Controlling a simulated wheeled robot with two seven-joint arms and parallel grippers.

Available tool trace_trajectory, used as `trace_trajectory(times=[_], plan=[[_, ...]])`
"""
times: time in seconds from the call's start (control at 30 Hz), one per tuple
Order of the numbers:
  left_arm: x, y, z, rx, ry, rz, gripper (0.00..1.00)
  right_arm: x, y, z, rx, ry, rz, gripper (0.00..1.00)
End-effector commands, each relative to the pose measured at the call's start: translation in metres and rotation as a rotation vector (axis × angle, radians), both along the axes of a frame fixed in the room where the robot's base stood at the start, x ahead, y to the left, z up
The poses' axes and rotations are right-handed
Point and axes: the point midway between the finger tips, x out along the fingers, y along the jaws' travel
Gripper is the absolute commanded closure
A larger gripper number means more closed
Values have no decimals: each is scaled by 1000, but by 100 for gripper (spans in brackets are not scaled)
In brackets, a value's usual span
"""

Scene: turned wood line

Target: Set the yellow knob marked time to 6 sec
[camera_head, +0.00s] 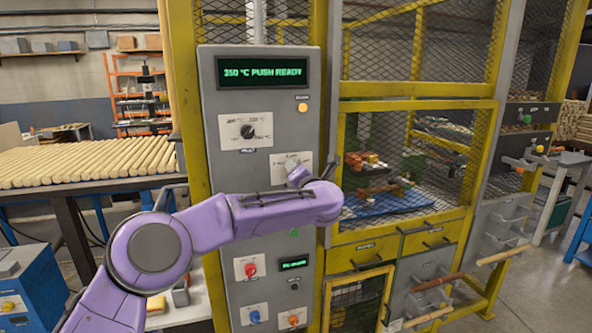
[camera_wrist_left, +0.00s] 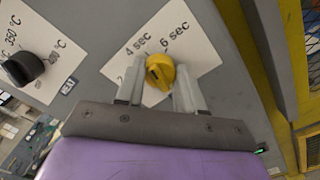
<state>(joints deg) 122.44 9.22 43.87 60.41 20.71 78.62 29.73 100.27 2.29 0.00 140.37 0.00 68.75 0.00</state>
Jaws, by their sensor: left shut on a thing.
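The yellow knob (camera_wrist_left: 160,70) sits on a white card (camera_wrist_left: 168,34) on the grey panel. The card reads "4 sec" and "6 sec", with another label partly hidden at its left. A dark mark shows on the knob's face, but I cannot tell exactly which label it points to. My left gripper (camera_wrist_left: 159,88) has one finger on each side of the knob and is shut on it. In the head view my left gripper (camera_head: 298,176) is at the card (camera_head: 283,160), and my purple arm hides the knob. My right gripper is not in view.
A black knob (camera_head: 247,132) with temperature labels sits up and left on the panel, and shows in the wrist view (camera_wrist_left: 24,68). The display (camera_head: 262,73) reads "350 °C PUSH READY". A red knob (camera_head: 250,269) is lower down. A yellow mesh cage (camera_head: 335,130) stands close at right.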

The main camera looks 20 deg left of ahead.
Motion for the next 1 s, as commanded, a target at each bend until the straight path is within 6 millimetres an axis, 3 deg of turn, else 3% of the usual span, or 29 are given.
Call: trace_trajectory(times=[0.6, 1.0], plan=[[0, -1, 0, 466, 318, -1, 93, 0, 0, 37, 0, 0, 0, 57], [0, -1, -2, 649, 442, -2, 93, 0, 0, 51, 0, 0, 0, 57]])
